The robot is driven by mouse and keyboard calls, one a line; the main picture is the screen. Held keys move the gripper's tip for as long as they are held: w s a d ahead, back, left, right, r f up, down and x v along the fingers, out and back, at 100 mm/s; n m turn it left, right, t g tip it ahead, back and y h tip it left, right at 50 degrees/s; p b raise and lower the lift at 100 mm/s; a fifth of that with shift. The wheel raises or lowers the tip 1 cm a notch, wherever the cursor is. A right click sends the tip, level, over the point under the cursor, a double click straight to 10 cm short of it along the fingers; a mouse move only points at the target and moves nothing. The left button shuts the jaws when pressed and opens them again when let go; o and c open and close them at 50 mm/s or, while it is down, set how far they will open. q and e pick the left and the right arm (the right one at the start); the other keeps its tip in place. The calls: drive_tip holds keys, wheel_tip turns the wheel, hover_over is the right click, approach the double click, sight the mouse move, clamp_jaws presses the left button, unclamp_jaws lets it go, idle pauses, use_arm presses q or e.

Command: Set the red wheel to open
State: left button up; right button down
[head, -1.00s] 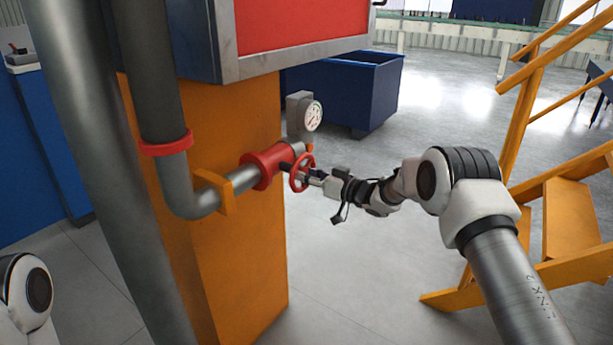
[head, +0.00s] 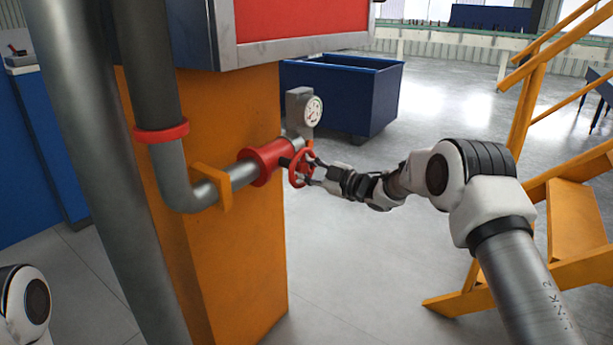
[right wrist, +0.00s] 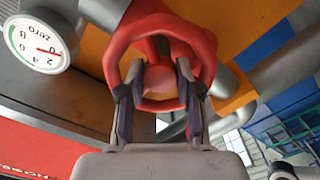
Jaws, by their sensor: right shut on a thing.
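The red wheel (head: 300,168) sits at the end of a red valve body (head: 264,162) on a grey pipe, in front of an orange column. My right gripper (head: 312,169) is at the wheel, reaching in from the right. In the right wrist view the wheel (right wrist: 118,62) fills the upper middle, and the two fingers of my right gripper (right wrist: 157,90) lie against it, shut on it. A round gauge (head: 313,111) stands just above the valve; in the right wrist view the gauge (right wrist: 38,44) has its red needle near zero. My left gripper is out of view.
An orange column (head: 225,255) stands close behind the pipe (head: 180,190). A blue bin (head: 345,95) stands behind it. Orange stairs (head: 575,220) rise at the right. The floor between column and stairs is clear.

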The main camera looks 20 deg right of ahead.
drive_tip(key=n+b, duration=0.1)
drive_tip(key=n, duration=0.1)
drive_tip(key=n+b, duration=0.3)
drive_tip(key=n, duration=0.1)
drive_tip(key=shift+f+n+b, duration=0.25)
drive_tip(key=shift+n+b, duration=0.05)
drive_tip(key=n+b, duration=0.3)
drive_tip(key=n, duration=0.1)
drive_tip(key=shift+r+n+b, duration=0.1)
drive_tip(key=shift+n+b, duration=0.6)
drive_tip(key=shift+b, duration=0.05)
drive_tip(key=c, duration=1.1)
unclamp_jaws()
drive_tip(key=shift+o, duration=0.2)
drive_tip(key=shift+r, duration=0.1)
